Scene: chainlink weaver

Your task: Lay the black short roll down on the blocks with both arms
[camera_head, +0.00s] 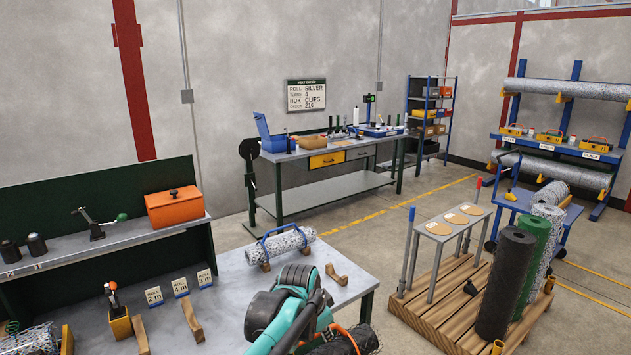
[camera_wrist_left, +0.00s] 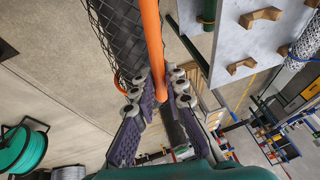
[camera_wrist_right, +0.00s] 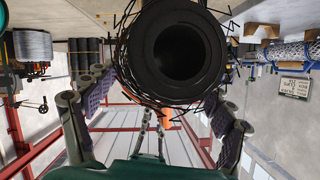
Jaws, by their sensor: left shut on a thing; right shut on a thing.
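The black short roll (camera_head: 348,342), a dark mesh roll, shows at the bottom edge of the head view, partly hidden by my left gripper (camera_head: 318,322). In the left wrist view the roll's mesh (camera_wrist_left: 118,35) lies beside an orange bar (camera_wrist_left: 153,45), and my left fingers are shut on that bar. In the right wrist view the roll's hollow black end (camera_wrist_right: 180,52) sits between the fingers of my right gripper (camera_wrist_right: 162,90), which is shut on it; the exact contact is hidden. Wooden blocks (camera_head: 193,318) (camera_head: 337,274) stand on the grey table (camera_head: 235,280); one more (camera_head: 141,335) is at left.
A silver mesh roll with a blue handle (camera_head: 285,243) lies at the table's back. Length signs (camera_head: 181,288) and a yellow holder with a tool (camera_head: 120,322) stand left of the blocks. A pallet with upright rolls (camera_head: 505,280) is at right.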

